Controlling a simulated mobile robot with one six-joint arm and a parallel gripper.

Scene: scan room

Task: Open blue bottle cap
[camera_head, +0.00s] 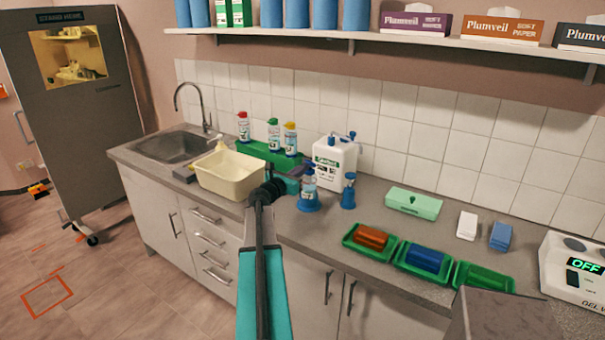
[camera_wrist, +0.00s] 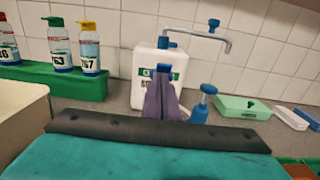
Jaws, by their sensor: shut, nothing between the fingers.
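A small clear bottle with a label (camera_head: 309,187) stands upright in a blue stand on the counter; its top is partly hidden by my gripper. My gripper (camera_head: 297,172) is beside the bottle's upper part in the head view; I cannot tell if they touch. In the wrist view my purple fingers (camera_wrist: 161,98) are shut and empty, in front of a white canister.
A white pump canister (camera_head: 334,165) stands behind, with a blue pump-topped item (camera_head: 348,190) beside it. A green rack (camera_head: 262,152) holds bottles with red, green and yellow caps. A cream basin (camera_head: 229,178) is to the left. Green trays (camera_head: 420,273) lie at right.

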